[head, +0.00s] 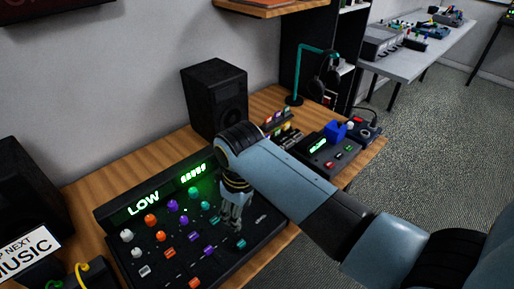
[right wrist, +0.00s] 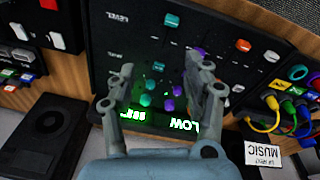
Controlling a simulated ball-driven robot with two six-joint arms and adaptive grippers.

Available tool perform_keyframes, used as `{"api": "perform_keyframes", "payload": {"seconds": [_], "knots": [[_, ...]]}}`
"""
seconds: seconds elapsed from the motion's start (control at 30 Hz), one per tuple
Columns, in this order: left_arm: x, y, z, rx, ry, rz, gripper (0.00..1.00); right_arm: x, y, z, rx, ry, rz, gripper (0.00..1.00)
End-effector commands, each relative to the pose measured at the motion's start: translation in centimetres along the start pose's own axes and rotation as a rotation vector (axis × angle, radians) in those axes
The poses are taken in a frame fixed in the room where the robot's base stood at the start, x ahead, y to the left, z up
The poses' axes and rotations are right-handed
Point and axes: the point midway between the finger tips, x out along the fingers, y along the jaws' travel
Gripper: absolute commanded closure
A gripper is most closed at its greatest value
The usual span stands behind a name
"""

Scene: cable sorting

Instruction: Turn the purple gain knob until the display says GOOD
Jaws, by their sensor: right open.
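A black mixer panel (head: 182,248) lies on the desk. Its display (head: 143,206) reads LOW in green, beside a second green readout (head: 193,176). Purple knobs (head: 172,205) sit between orange and teal ones; I cannot tell which is labelled gain. My right gripper (head: 234,226) points down over the panel's right part, right of the purple knobs. In the right wrist view the open, empty fingers (right wrist: 167,72) straddle teal knobs, with purple knobs (right wrist: 178,90) nearer the right finger. The display (right wrist: 182,125) appears upside down there. Contact cannot be told. My left gripper is not in view.
A black speaker (head: 214,98) stands behind the mixer. A smaller device with a green screen (head: 318,146) and a blue block (head: 335,130) are to its right. Coloured cables (right wrist: 290,115) and a MUSIC sign (head: 28,246) lie beyond the mixer's left end.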

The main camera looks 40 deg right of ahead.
Motion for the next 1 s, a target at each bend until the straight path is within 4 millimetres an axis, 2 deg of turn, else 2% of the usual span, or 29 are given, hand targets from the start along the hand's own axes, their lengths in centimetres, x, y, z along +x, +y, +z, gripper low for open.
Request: {"api": "perform_keyframes", "payload": {"seconds": [0.1,0.23,0.83,0.93,1.0], "knots": [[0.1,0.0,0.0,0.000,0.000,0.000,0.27,-0.6,0.3,1.2,0.026,0.011,0.012,0.49],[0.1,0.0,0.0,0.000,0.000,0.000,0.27,-1.0,0.4,1.9,0.043,0.017,0.018,0.49],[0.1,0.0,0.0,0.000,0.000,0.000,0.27,-1.1,0.5,2.1,0.048,0.020,0.020,0.49],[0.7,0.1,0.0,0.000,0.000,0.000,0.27,-0.4,0.3,2.4,0.048,0.015,0.018,0.49],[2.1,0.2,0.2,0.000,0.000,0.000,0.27,1.3,0.1,3.3,0.047,0.003,0.017,0.49]]}}
